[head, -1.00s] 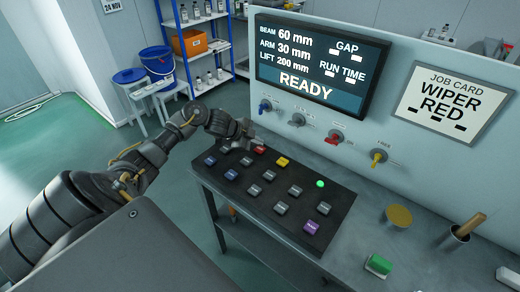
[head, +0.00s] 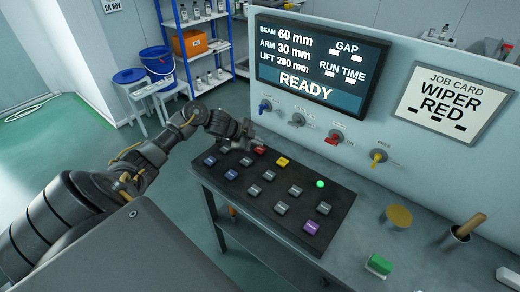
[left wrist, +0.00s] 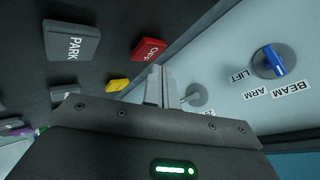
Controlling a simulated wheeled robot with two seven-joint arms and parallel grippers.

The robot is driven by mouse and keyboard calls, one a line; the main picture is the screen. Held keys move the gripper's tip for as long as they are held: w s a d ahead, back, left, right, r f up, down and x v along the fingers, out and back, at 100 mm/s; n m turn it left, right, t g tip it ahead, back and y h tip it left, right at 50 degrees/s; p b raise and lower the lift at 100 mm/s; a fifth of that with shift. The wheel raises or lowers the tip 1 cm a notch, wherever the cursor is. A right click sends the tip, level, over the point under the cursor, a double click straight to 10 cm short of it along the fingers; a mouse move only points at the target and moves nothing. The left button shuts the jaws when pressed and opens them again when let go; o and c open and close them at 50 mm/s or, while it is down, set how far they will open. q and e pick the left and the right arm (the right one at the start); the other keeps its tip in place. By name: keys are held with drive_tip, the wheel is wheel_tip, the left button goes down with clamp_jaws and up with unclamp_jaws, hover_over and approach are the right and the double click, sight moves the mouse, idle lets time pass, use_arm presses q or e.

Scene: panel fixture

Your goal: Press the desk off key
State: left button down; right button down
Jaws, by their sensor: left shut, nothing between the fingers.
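The red OFF key (head: 260,149) sits at the back edge of the black key desk (head: 262,214). It also shows in the left wrist view (left wrist: 149,49), with its white OFF lettering readable. My left gripper (head: 256,140) is shut and empty, close by the back left part of the desk near the red key. In the left wrist view its closed fingers (left wrist: 154,85) are beside the red key in the picture; I cannot tell whether they touch it. A grey PARK key (left wrist: 72,41) and a yellow key (left wrist: 118,85) are near. My right gripper is not in view.
Several grey, blue, yellow and purple keys share the desk, with a lit green lamp (head: 320,184). Knobs, including a blue one (head: 265,106), stick out of the upright panel behind. The screen (head: 318,68) reads READY. A green block (head: 379,265) stands front right.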

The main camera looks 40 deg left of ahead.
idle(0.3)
use_arm(q)
drive_tip(key=shift+f, duration=0.45)
drive_tip(key=shift+f+b, duration=0.4)
drive_tip(key=shift+f, duration=0.05)
idle(0.6)
idle(0.4)
drive_tip(key=shift+r+p, duration=0.9)
drive_tip(key=shift+p, duration=0.1)
